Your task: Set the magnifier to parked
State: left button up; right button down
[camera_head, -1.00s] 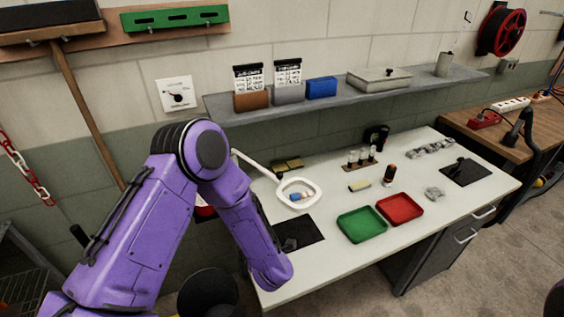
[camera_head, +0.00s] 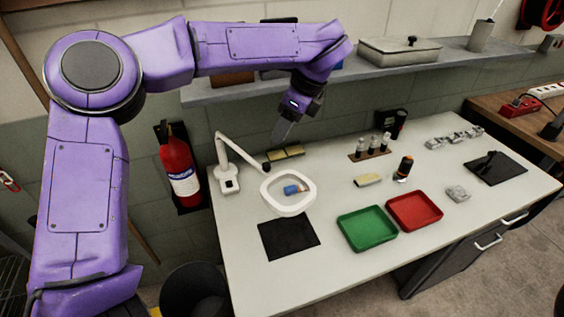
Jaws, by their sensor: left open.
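The magnifier (camera_head: 289,208) is a white ring-shaped head on a jointed white arm (camera_head: 240,152). Its base (camera_head: 228,183) stands at the left end of the white workbench. The head hangs over the bench, just behind a black mat (camera_head: 288,237). My right gripper is out of view.
A green tray (camera_head: 367,229) and a red tray (camera_head: 414,211) lie on the bench (camera_head: 330,272). Yellowish blocks (camera_head: 285,152) lie below my left gripper. A bottle rack (camera_head: 370,153) stands at the back. A grey shelf (camera_head: 230,93) runs above, and a fire extinguisher (camera_head: 179,168) hangs left.

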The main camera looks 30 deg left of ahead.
aim_at(267, 164)
pick_arm(q)
jog(key=x, duration=1.1)
jog(key=shift+s+f+p, duration=0.1)
jog(key=shift+f+p, duration=0.1)
jog(key=shift+p, duration=0.2)
jog(key=shift+s+f, duration=0.25)
jog(key=shift+f, duration=0.15)
jog(key=shift+w+f, duration=0.1)
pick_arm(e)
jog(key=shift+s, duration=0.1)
